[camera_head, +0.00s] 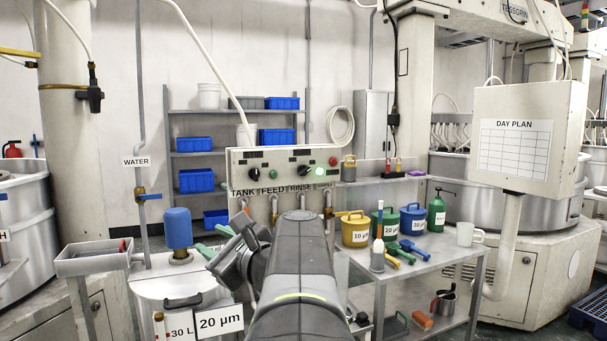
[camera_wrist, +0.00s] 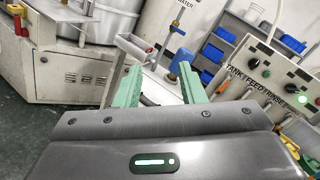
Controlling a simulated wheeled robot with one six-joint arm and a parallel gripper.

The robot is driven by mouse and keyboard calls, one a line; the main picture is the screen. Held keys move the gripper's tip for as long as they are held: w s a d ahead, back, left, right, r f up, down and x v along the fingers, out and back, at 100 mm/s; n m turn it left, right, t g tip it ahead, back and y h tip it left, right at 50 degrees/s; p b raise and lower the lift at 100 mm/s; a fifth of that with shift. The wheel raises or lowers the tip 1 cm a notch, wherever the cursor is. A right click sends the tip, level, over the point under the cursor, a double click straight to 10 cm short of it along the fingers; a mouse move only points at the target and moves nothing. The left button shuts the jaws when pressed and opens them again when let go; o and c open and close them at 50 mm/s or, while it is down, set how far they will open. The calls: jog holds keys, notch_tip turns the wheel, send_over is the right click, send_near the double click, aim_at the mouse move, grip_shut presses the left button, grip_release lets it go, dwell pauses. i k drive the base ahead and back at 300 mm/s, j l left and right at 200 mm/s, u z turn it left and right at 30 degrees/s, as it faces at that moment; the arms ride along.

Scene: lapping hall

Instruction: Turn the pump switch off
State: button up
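The grey control panel (camera_head: 285,158) stands behind my arm, with black rotary knobs on the left (camera_head: 254,169) and right (camera_head: 303,170). A bright green lamp (camera_head: 318,173) glows beside the right knob, and a red button (camera_head: 333,161) is at the upper right. Which knob is the pump switch I cannot tell; the small labels are unreadable. In the wrist view the panel (camera_wrist: 262,72) is at the right edge, its green lamp (camera_wrist: 292,88) lit. My gripper (camera_wrist: 158,68) has its green fingers apart and empty. In the head view my gripper (camera_head: 215,241) is left of and below the panel.
A blue-capped post (camera_head: 178,228) and a white tank (camera_head: 180,290) stand close by my gripper. Pipes with valves run below the panel. A metal table (camera_head: 420,262) on the right holds several coloured jugs. A small grey tray (camera_head: 92,262) is at left.

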aim_at(302, 169)
jog(key=i+z, duration=0.2)
jog(key=i, duration=0.3)
jog(key=i+j+z, duration=0.25)
jog(key=i, duration=0.3)
jog(key=i+j+z, duration=0.2)
jog(key=i, duration=0.3)
jog(key=i+j+z, duration=0.25)
jog(key=i, duration=0.2)
